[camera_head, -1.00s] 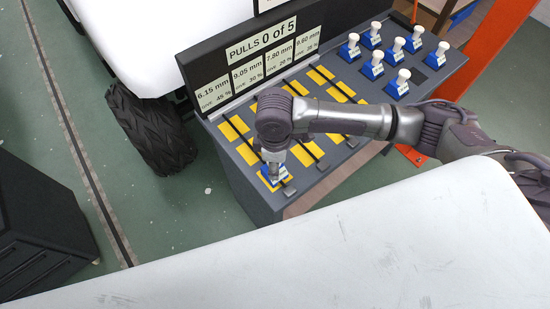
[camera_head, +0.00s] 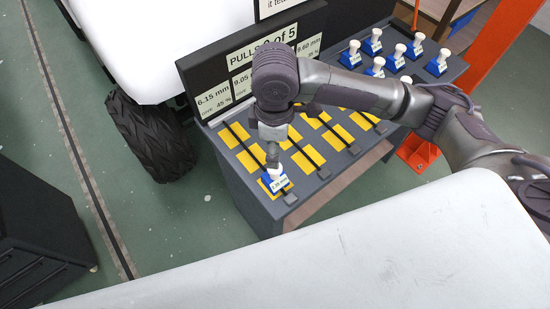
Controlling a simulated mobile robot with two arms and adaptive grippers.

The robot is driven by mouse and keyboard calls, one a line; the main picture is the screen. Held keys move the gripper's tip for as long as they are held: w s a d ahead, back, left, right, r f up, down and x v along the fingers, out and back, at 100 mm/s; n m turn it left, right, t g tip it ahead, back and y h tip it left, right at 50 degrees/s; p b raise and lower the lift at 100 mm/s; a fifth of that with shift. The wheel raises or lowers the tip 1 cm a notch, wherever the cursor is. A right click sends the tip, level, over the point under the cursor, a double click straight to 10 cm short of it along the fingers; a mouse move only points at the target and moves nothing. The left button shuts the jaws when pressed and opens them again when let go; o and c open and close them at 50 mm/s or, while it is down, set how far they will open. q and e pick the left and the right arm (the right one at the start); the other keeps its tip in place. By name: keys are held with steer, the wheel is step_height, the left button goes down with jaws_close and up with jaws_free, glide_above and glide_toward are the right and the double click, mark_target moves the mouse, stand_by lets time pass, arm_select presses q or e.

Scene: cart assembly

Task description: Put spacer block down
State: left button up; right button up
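A blue spacer block (camera_head: 276,184) with a white knob and a white label sits on the front-left yellow pad of the dark bench (camera_head: 245,199). My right gripper (camera_head: 272,158) points down just above the block's knob. Its fingers are small and seen edge-on, so their opening does not show, nor whether they touch the knob. My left gripper is not in view.
Several other blue blocks with white knobs (camera_head: 437,65) stand at the bench's right end. Yellow pads and dark slots fill the left part. A sign panel (camera_head: 213,98) rises behind. A white surface (camera_head: 300,260) fills the foreground; an orange post (camera_head: 500,50) stands right.

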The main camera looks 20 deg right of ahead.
steer(key=shift+r, duration=1.35)
steer(key=shift+f, duration=0.1)
